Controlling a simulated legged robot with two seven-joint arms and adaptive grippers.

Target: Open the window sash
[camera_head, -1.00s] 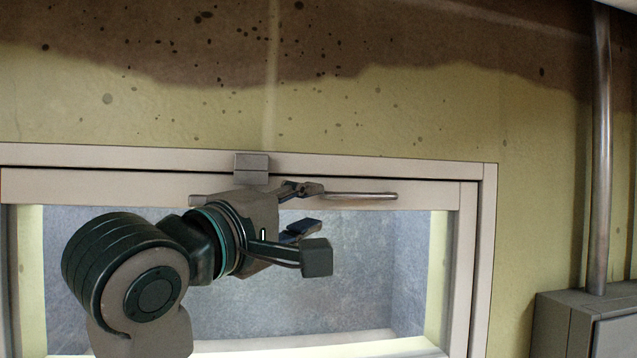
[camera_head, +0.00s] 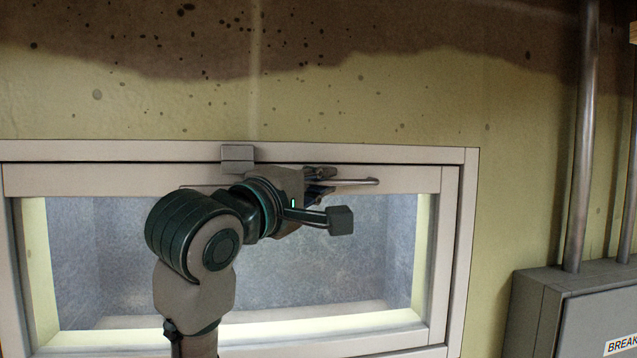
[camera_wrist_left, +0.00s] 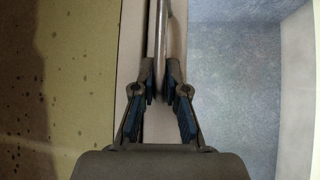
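The window sash (camera_head: 75,182) is a pale frame around a grey-blue pane, set in a pale outer frame in the wall. A thin metal bar handle (camera_head: 358,182) runs along its top rail; it also shows in the left wrist view (camera_wrist_left: 161,22). My left gripper (camera_head: 320,182) is at this bar, with its fingers drawn close together on either side of it. In the left wrist view the fingertips (camera_wrist_left: 160,88) close around the bar. The gripper's body and wrist hide the middle of the bar. My right gripper is not in view.
A small grey block (camera_head: 237,156) sits on the top frame above the bar. A grey breaker box (camera_head: 540,312) and a vertical pipe (camera_head: 582,140) stand to the right of the window. The stained wall above is clear.

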